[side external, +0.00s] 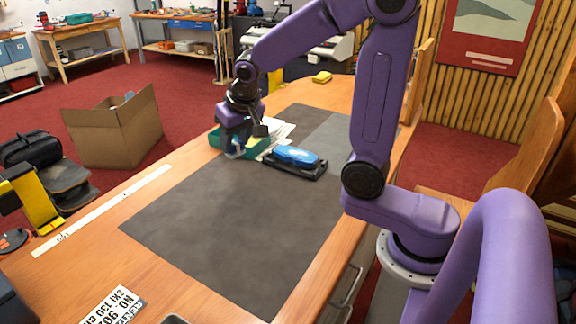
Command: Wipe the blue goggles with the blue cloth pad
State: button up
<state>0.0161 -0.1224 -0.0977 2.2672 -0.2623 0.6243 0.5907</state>
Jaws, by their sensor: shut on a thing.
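My gripper (240,147) is low over the green tray (262,147) at the table's left far edge. It is shut on a small pale blue-grey thing (234,154), mostly hidden by the fingers; I cannot tell whether this is the cloth pad or part of the goggles. No other clear goggles or blue pad shows. A bright blue object with a black base (297,156) lies on the dark mat right of the tray, and looks more like a hole punch than goggles.
White papers (279,132) lie beside the tray. A yellow block (321,77) sits at the table's far end. Most of the dark grey mat (225,215) is clear. A long white ruler (103,210) lies along the left edge, and a lettered plate (112,306) is in front.

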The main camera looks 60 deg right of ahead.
jog(key=shift+d+m, duration=0.5)
jog(key=s+d+r+m+g+h, duration=0.1)
jog(key=s+d+m+g+h, duration=0.15)
jog(key=d+m, duration=0.6)
jog(key=s+d+m+g+h, duration=0.1)
jog(key=s+d+m+g, duration=0.2)
jog(key=d+m, duration=0.5)
jog(key=shift+m+y, duration=0.25)
jog(key=shift+w+a+f, duration=0.1)
jog(key=shift+a+f, duration=0.1)
jog(key=shift+f, duration=0.85)
jog(key=shift+w+a+f, duration=0.1)
jog(key=shift+a+f, duration=0.05)
jog(key=shift+f, duration=0.85)
jog(key=shift+a+f, duration=0.2)
jog(key=shift+f, duration=0.85)
jog(key=shift+s+f, duration=0.5)
jog(key=shift+f, duration=0.15)
jog(key=shift+c, duration=0.4)
jog(key=shift+s, duration=3)
jog(key=shift+w, duration=3.55)
notch_tip(320, 180, up, 8)
jog(key=shift+r, duration=0.15)
